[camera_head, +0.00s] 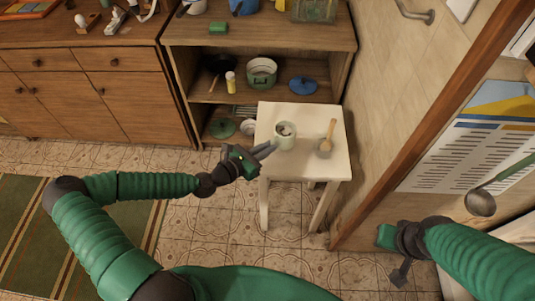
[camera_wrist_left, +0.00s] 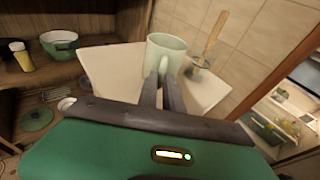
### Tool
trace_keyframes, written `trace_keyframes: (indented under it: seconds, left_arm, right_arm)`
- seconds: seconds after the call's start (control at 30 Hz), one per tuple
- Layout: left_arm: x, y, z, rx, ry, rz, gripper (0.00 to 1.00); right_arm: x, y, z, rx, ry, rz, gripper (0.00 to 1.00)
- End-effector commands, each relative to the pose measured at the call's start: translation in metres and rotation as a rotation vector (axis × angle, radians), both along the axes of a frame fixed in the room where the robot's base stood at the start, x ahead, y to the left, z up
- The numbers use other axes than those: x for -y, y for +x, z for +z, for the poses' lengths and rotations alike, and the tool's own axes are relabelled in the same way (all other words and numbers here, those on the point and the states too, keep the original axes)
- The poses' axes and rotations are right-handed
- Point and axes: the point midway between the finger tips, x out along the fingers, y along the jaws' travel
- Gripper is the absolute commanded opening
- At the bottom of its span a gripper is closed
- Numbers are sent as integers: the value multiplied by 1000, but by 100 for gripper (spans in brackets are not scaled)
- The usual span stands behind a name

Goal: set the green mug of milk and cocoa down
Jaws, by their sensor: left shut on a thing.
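The pale green mug (camera_head: 285,140) is upright at the top of a small white table (camera_head: 303,167), left of its middle. Something pale with a darker patch shows inside it. The mug also shows in the left wrist view (camera_wrist_left: 160,50), with its handle toward me. My left gripper (camera_head: 268,149) reaches in from the left and is shut on the mug at its handle side. In the left wrist view, its fingers (camera_wrist_left: 162,88) hide part of the mug's base. I cannot tell whether the base touches the tabletop. My right gripper (camera_head: 399,262) is low at the right, away from the table.
A small pot with a wooden-handled utensil (camera_head: 327,138) stands on the table, right of the mug. The table's front part is bare. An open wooden shelf (camera_head: 212,98) with a green pot (camera_head: 262,73) is behind. A tiled wall is at the right, and a ladle (camera_head: 481,202) is farther right.

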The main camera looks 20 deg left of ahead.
Motion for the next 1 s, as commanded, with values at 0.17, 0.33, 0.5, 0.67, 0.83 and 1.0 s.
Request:
trace_keyframes:
  seconds: [0.17, 0.33, 0.5, 0.67, 0.83, 1.0]
  left_arm:
    - [-1, 6, -29, 1, 0, 0, 0]
    - [-1, 5, -34, 3, -1, 1, 0]
    - [-2, 5, -36, 3, -1, 1, 0]
    - [-2, 5, -36, 1, 0, 1, 29]
    - [-1, 5, -36, 1, 0, 0, 32]
    - [-2, 4, -35, 0, 0, 1, 32]
  right_arm:
    - [0, 0, -12, 0, 0, 0, 23]
    - [0, 0, -11, 0, 0, 0, 23]
    - [0, 0, -13, 0, 0, 0, 23]
    - [0, 0, -12, 0, 0, 0, 23]
    - [0, 0, -12, 0, 0, 0, 23]
    - [0, 0, -11, 0, 0, 0, 23]
